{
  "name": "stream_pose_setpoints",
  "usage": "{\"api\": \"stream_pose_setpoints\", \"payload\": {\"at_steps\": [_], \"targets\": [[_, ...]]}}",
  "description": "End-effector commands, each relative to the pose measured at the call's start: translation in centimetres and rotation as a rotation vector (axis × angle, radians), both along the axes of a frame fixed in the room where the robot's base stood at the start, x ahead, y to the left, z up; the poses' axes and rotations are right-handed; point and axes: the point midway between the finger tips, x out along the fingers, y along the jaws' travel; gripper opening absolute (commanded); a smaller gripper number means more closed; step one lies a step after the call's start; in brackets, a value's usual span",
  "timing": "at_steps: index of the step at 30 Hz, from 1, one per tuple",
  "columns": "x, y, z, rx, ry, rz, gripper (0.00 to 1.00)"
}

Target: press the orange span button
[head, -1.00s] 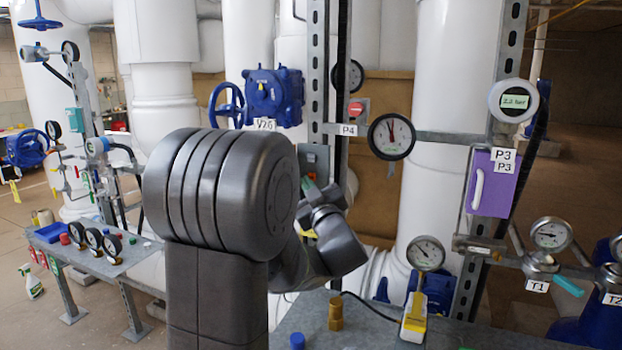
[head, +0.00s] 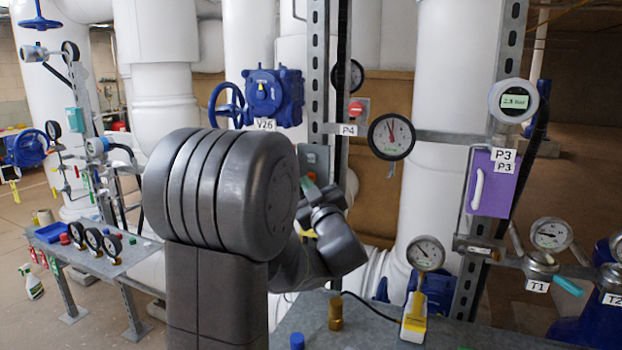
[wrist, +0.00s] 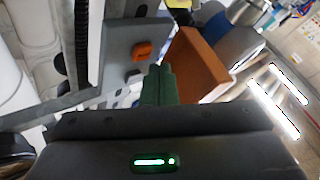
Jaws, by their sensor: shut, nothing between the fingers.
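Small dark buttons sit lower on the same panel. My gripper (wrist: 157,70) is shut and empty, its green fingertips just below and to the right of the orange button. I see a small gap in the picture between tips and button; whether they touch the panel I cannot tell.
An orange-brown open flap or cover (wrist: 195,75) stands right of the panel in the wrist view, close to my fingers.

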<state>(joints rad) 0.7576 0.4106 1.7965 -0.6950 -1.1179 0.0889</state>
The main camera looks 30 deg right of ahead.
Motion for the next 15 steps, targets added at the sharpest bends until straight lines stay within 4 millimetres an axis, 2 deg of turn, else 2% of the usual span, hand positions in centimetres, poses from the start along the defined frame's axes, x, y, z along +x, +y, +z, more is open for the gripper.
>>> {"api": "stream_pose_setpoints", "payload": {"at_steps": [15], "targets": [[0.55, -0.65, 0.04, 0.0, 0.0, 0.0, 0.0]]}}
